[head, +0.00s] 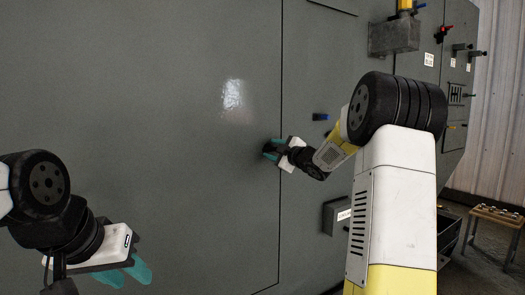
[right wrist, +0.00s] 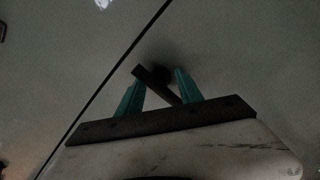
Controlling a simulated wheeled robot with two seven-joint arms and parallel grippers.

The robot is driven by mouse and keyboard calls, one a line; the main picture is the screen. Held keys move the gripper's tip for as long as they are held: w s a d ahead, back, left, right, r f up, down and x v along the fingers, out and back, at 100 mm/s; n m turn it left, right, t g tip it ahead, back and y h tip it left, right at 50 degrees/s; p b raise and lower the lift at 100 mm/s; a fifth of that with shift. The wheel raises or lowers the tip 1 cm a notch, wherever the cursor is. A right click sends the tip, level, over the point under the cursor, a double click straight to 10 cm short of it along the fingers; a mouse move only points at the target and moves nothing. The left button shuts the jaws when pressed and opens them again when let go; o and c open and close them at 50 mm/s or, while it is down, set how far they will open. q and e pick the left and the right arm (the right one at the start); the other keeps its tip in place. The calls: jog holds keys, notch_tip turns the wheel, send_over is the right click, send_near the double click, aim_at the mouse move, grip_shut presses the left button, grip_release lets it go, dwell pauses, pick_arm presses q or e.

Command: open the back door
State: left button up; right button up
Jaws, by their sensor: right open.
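The grey enclosure wall fills most of the head view, with a large flat door panel (head: 180,110) left of a vertical seam. The panel looks flush with the wall. My right gripper (head: 268,151) is at the panel's right edge, by the seam. In the right wrist view, the teal fingers of my right gripper (right wrist: 160,90) stand apart on either side of a dark bar-like handle (right wrist: 151,80), set at a slant. Whether they touch it I cannot tell. My left gripper (head: 128,271) is low at the left, apart from any handle; its finger gap is unclear.
A grey box (head: 394,38) sticks out higher up. A small wooden table (head: 496,215) stands at the far right.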

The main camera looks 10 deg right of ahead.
grip_shut()
dwell(0.5)
jog(key=m, duration=0.4)
jog(key=shift+m, duration=2.4)
grip_release()
